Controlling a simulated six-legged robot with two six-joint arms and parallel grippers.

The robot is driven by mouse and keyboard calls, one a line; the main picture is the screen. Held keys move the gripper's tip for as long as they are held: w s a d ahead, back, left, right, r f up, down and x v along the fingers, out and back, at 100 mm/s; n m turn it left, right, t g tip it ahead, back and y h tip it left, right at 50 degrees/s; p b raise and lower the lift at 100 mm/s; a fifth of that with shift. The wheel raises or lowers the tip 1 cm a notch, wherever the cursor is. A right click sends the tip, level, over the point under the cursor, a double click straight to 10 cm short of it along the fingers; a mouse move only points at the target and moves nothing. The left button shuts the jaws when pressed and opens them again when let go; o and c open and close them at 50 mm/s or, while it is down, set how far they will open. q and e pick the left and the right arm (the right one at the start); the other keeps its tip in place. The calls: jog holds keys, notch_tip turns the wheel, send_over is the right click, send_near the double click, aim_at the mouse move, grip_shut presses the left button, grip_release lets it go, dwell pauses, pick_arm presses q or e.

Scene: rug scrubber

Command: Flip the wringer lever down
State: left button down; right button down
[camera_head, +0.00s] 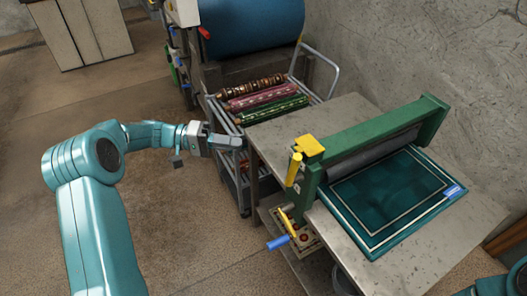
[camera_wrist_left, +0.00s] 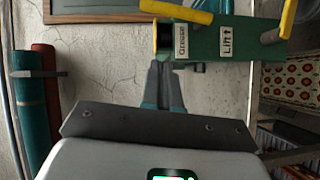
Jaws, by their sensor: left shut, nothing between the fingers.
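The green wringer (camera_head: 385,125) stands on the grey table in the head view. At its near end is a yellow block with a yellow lever handle (camera_head: 294,170) that points steeply up and down. A yellow bar and a blue-gripped crank (camera_head: 278,242) sit lower down. My left gripper (camera_head: 238,143) is shut and empty, left of the yellow handle and apart from it. In the left wrist view its fingers (camera_wrist_left: 163,70) are together before the wringer's green end (camera_wrist_left: 203,45), with labels "Grease" and "Lift". Yellow bars (camera_wrist_left: 176,12) show there too; which is the lever I cannot tell. My right gripper is out of view.
A teal rug (camera_head: 385,205) lies on the table (camera_head: 445,240) beside the roller. A cart with rolled rugs (camera_head: 262,97) and a machine with a blue roll (camera_head: 250,22) stand behind. The floor left of the table is open.

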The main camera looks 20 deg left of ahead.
pick_arm(q)
jog(key=s+p+x, duration=0.1)
jog(key=p+x, duration=0.1)
jog(key=x, duration=0.4)
jog(key=s+d+p+x, duration=0.1)
jog(key=p+x, duration=0.1)
jog(key=x, duration=0.4)
jog(key=shift+s+d+f+p, duration=0.15)
jog(key=shift+s+f+p, duration=0.15)
jog(key=shift+p, duration=0.05)
jog(key=shift+s, duration=0.1)
